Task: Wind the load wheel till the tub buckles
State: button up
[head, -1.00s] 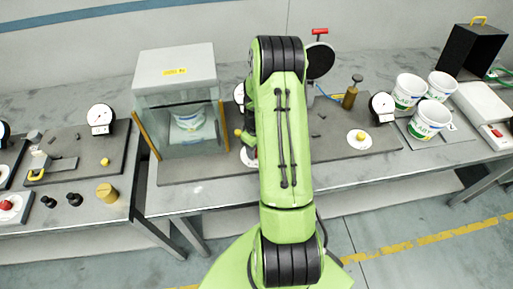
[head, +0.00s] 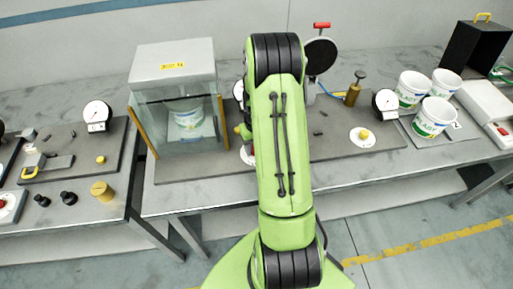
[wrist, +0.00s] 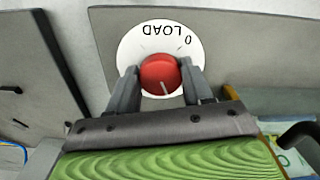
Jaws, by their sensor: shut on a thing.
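The load wheel (wrist: 158,71) is a red round knob with a white mark, on a white disc (wrist: 130,48) lettered LOAD and 0. My gripper (wrist: 161,82) is shut on it, one finger on each side. The white mark points toward the bottom of the wrist view, away from the 0. The tub (head: 187,117), white with a green and blue label, stands upright inside the clear-fronted grey chamber (head: 172,57). I see no buckle in it at this size. My arm hides most of the wheel in the head view.
A dial gauge (head: 238,90) beside the chamber is partly hidden by my arm. Another gauge (head: 386,102) and a yellow knob (head: 364,135) are to the right. Several tubs (head: 433,117) stand farther right. The left bench carries a gauge (head: 97,115) and a brass weight (head: 102,191).

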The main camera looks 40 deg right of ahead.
jog(key=shift+m, duration=0.6)
jog(key=o, duration=1)
jog(key=shift+o, duration=0.2)
jog(key=shift+r, duration=0.15)
notch_tip(320, 180, up, 16)
jog(key=shift+f+p, duration=0.2)
jog(key=shift+p, duration=0.15)
